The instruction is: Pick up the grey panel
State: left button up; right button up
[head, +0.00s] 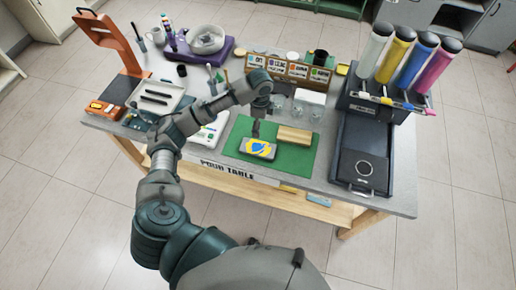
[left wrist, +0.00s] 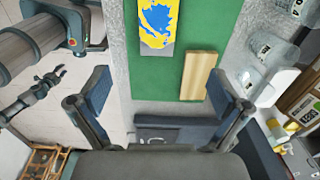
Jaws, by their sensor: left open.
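The grey panel (head: 258,149), with yellow and blue paint on its face, lies flat on the left part of the green mat (head: 304,165). In the left wrist view the painted panel (left wrist: 157,24) is at the top and cut off by the picture's edge. My left gripper (head: 257,128) is above the mat near the panel's far side. Its fingers (left wrist: 158,82) are wide apart, with nothing between them. A small dark gripper on a jointed arm, seemingly my right one (left wrist: 50,80), shows far left in the left wrist view; its jaws are too small to read.
A wooden block (head: 294,136) lies on the mat beside the panel. Clear cups (head: 298,112) and a jar rack (head: 290,70) stand behind. A dark tray unit (head: 362,165) with coloured tubes (head: 397,55) is at right. A white scale (head: 206,134) is left of the mat.

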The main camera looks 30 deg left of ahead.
pick_arm(q)
send_over(258, 147)
jog(key=f, duration=1.1)
jog(key=shift+w+f, duration=0.25)
jog(key=f, duration=0.5)
jog(key=shift+s+f, duration=0.1)
jog(key=shift+s, duration=0.2)
jog(key=c, duration=1.2)
